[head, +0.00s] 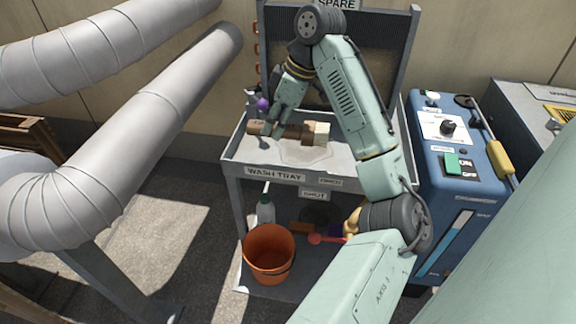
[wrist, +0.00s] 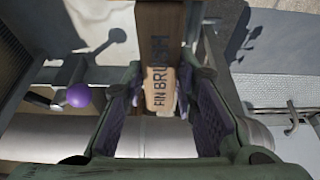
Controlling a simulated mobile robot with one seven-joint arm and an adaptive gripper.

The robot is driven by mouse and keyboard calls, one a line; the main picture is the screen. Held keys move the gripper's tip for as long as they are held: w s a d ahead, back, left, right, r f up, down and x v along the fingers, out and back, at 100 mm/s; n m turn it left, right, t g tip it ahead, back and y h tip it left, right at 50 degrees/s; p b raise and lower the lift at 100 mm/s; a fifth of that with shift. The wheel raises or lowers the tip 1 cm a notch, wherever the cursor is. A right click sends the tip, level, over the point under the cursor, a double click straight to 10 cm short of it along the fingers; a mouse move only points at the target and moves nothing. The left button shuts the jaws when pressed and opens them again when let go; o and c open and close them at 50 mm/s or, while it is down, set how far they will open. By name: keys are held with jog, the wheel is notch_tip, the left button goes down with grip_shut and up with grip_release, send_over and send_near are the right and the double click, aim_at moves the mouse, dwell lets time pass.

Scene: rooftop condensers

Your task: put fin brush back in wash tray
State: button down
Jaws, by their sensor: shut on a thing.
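The fin brush (head: 296,131) has a brown wooden handle and a pale bristle block at its right end. In the wrist view its handle (wrist: 158,45) carries the label FIN BRUSH and runs between my fingers. My gripper (head: 274,129) is shut on the handle, towards its left part. The brush lies roughly level over the wash tray (head: 240,152), a grey tray on top of a cart with a WASH TRAY label on its front edge. I cannot tell whether the brush touches the tray floor. Part of the handle is hidden by my fingers.
A finned SPARE panel (head: 390,75) rises behind the tray. A blue machine (head: 445,180) stands to the right. An orange bucket (head: 268,254) is on the lower shelf. Silver ducts (head: 150,120) are at left.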

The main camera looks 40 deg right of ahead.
aim_at(293, 126)
jog(key=f, duration=0.5)
jog(key=shift+s+d+f, duration=0.1)
jog(key=shift+d+f, duration=0.1)
jog(key=shift+f, duration=2.3)
jog(key=shift+f, duration=0.15)
jog(key=c, duration=1.3)
grip_release()
jog(key=v, duration=1.2)
